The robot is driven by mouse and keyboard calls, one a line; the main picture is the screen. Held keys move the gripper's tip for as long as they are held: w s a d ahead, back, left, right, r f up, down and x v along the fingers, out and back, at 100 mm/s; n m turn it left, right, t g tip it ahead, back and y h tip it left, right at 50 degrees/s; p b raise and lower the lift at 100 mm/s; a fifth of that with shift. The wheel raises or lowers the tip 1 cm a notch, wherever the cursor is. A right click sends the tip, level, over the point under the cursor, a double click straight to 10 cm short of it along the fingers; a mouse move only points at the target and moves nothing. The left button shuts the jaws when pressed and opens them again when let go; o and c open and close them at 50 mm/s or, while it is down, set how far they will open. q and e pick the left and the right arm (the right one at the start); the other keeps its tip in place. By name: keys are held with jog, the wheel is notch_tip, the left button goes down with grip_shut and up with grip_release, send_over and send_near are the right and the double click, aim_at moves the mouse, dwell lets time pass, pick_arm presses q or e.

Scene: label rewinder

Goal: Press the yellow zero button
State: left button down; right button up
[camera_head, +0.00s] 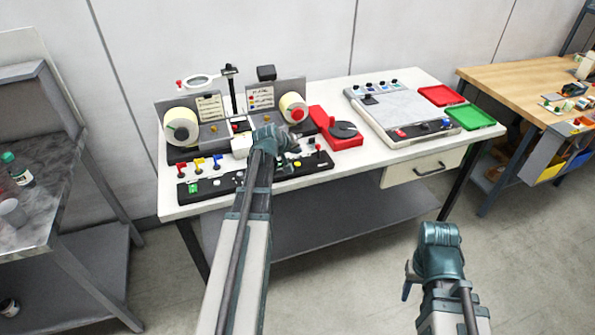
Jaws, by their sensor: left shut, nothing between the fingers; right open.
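The label rewinder stands on the left half of the white table, with a black control panel (222,184) along its front. A yellow-topped lever (199,163) stands between a red and a blue one at the panel's left. My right gripper (408,280) is open and empty, low in front of the table.
Rolls stand at the rewinder's left (182,127) and right (293,107). A red device with a black disc (343,130) is right of it. A grey-topped machine (402,107), a red tray (441,95) and a green tray (470,117) are further right. Open floor lies in front.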

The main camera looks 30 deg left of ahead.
pick_arm(q)
jog(key=shift+f+b, duration=0.9)
jog(key=shift+f, duration=0.55)
pick_arm(e)
jog(key=shift+f, duration=1.45)
pick_arm(q)
jog(key=shift+f, duration=0.1)
pick_arm(e)
jog(key=shift+f, duration=0.1)
pick_arm(q)
jog(key=shift+f+b, duration=0.3)
jog(key=shift+b, duration=0.1)
pick_arm(e)
jog(key=shift+f, duration=0.3)
pick_arm(q)
jog(key=shift+f+b, duration=0.35)
jog(key=shift+b, duration=0.05)
pick_arm(e)
jog(key=shift+f, duration=0.4)
pick_arm(q)
jog(key=shift+r, duration=0.1)
pick_arm(e)
jog(key=shift+r, duration=0.15)
pick_arm(q)
jog(key=shift+r+p, duration=0.75)
jog(key=shift+p, duration=0.1)
pick_arm(e)
jog(key=shift+r, duration=0.7)
